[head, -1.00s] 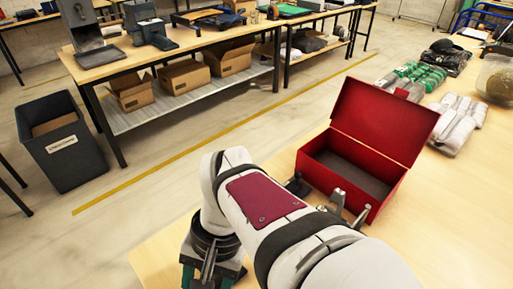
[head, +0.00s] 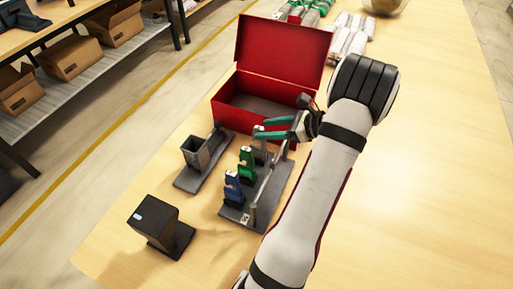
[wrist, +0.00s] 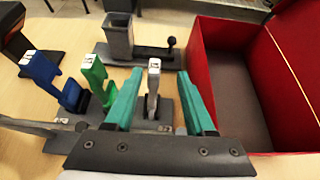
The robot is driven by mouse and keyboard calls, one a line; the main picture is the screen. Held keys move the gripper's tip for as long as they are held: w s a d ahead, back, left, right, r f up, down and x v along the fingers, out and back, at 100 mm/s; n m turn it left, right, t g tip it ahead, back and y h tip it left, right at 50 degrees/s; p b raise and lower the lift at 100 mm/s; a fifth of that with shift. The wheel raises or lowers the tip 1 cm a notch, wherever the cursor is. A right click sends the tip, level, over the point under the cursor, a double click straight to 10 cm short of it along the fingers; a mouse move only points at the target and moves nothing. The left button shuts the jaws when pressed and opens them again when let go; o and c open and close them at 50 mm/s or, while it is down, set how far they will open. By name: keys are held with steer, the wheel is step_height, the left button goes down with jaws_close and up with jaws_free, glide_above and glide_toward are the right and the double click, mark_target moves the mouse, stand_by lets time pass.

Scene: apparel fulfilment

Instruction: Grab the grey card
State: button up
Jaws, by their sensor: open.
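A rack (head: 234,215) on the table holds a row of upright coloured pieces: a blue one (head: 232,187), a green one (head: 246,163) and a grey one, the grey card (head: 260,155), at the end nearest the red box. In the wrist view the grey card (wrist: 153,88) stands upright with a pale top, between my two teal fingers and apart from both. My gripper (wrist: 160,75) is open and empty. In the head view my gripper (head: 258,131) is at the grey end of the rack, beside the box, and partly hides that end.
An open red box (head: 225,115) stands just behind the rack; its wall is close to my right finger in the wrist view. A grey holder (head: 197,152) is left of the rack, a dark stand (head: 153,222) in front. The table's right side is clear.

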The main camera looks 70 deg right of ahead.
mark_target(254, 132)
steer(key=x, duration=0.6)
steer(key=shift+w+a+f, duration=0.15)
steer(key=shift+a, duration=0.25)
jaws_close()
stand_by(0.9)
